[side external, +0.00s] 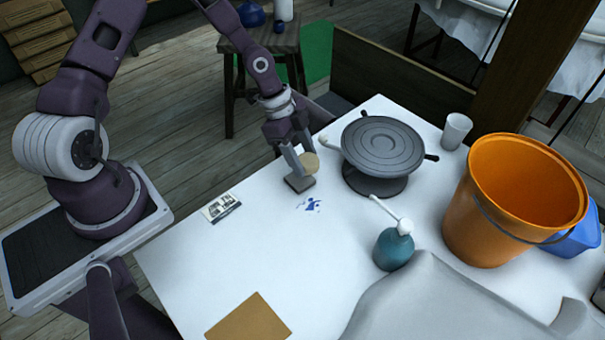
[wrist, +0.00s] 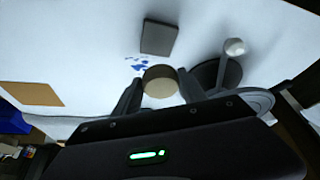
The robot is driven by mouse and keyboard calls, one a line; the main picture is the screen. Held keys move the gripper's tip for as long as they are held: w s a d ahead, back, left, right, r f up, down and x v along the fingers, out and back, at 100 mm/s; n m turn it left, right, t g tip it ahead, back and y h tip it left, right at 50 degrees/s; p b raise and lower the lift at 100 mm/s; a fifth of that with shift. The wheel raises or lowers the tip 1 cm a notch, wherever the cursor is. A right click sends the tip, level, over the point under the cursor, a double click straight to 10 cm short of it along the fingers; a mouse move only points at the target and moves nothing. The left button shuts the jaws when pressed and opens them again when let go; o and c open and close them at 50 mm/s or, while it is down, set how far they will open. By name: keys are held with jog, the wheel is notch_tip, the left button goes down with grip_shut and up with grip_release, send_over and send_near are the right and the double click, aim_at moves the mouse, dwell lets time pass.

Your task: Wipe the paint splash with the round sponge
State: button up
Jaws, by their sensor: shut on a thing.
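The round sponge (side external: 308,163) is a beige disc held between the fingers of my gripper (side external: 299,160). In the wrist view the sponge (wrist: 160,83) sits between both fingertips (wrist: 160,92), with its round face showing. My gripper is shut on it. The paint splash (side external: 309,204) is a small group of blue spots on the white table, below and slightly right of the sponge in the side view. In the wrist view the splash (wrist: 139,66) shows just beyond the sponge, partly hidden by it. The sponge appears to be above the table; the exact gap is unclear.
A dark grey block (side external: 300,184) lies beside the splash. A grey turntable (side external: 384,147) stands to the right, with a white cup (side external: 456,131) behind it. A teal bottle (side external: 393,250) and an orange bucket (side external: 490,220) stand at right.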

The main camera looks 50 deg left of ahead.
aim_at(322, 199)
jog(key=shift+w+d+f+m+g, duration=0.1)
jog(key=shift+d+f+m+g, duration=0.25)
jog(key=shift+d+f+m, duration=0.6)
jog(key=shift+w+d+f+m+g, duration=0.15)
jog(key=shift+d+f+m+g, duration=0.25)
jog(key=shift+d+f+m, duration=0.65)
jog(key=shift+w+d+f+m+g, duration=0.1)
jog(key=shift+d+f+m+g, duration=0.3)
jog(key=shift+f+m, duration=0.65)
jog(key=shift+f+n, duration=0.25)
jog(key=shift+f, duration=0.6)
jog(key=shift+c, duration=0.6)
jog(key=shift+s, duration=3.55)
jog(key=shift+s+r, duration=0.15)
jog(key=shift+s, duration=0.05)
jog(key=shift+w, duration=1.25)
jog(key=shift+w+r, duration=0.15)
jog(key=shift+w, duration=0.65)
jog(key=shift+w+f, duration=0.2)
jog(key=shift+w, duration=1.6)
jog(key=shift+s+r, duration=0.1)
jog(key=shift+r, duration=3.85)
